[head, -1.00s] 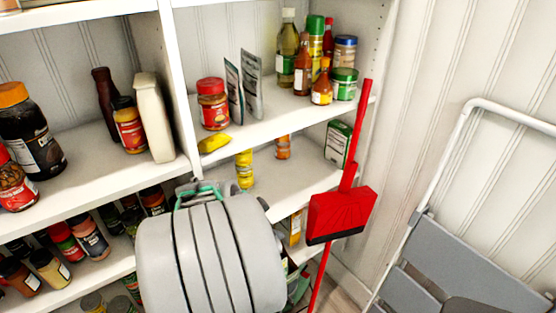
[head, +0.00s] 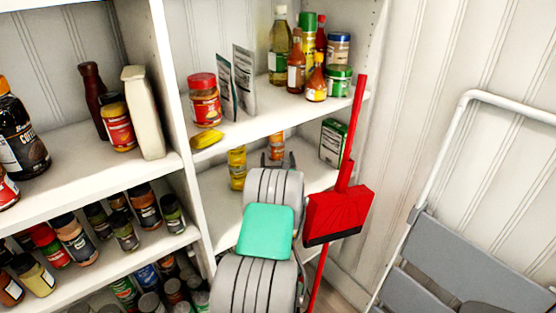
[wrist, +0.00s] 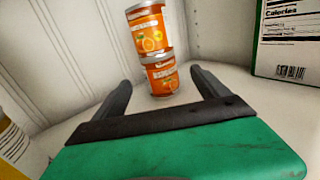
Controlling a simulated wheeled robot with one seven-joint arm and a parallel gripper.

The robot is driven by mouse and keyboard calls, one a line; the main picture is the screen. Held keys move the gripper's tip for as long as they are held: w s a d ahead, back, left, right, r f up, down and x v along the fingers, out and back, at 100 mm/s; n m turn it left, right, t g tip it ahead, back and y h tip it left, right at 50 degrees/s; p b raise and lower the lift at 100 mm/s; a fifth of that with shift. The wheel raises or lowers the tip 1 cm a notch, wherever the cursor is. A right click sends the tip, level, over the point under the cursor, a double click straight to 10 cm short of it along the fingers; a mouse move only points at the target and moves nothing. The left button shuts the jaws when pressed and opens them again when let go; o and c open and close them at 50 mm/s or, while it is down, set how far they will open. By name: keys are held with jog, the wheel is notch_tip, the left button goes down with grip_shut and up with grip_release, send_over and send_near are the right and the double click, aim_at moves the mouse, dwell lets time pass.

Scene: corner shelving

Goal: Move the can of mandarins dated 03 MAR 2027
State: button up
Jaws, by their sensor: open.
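Two orange cans with pictures of mandarins stand stacked on the shelf in the wrist view, an upper can (wrist: 147,28) on a lower can (wrist: 160,74). No date can be read on either. In the head view the upper can (head: 277,147) shows behind my gripper. My gripper (wrist: 160,92) is open and empty. Its two dark fingers point at the stack, one to each side, and the lower can stands beyond the gap between them. I cannot tell whether the fingertips reach it.
Yellow cans (head: 237,168) stand left of the stack. A green and white box (head: 335,141) stands to the right. The upper shelf board (head: 270,120) lies above. A red broom and dustpan (head: 340,212) hang in front at the right.

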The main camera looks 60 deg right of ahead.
aim_at(277, 147)
jog(key=x, duration=0.7)
jog(key=shift+w+d, duration=0.2)
jog(key=shift+d, duration=0.15)
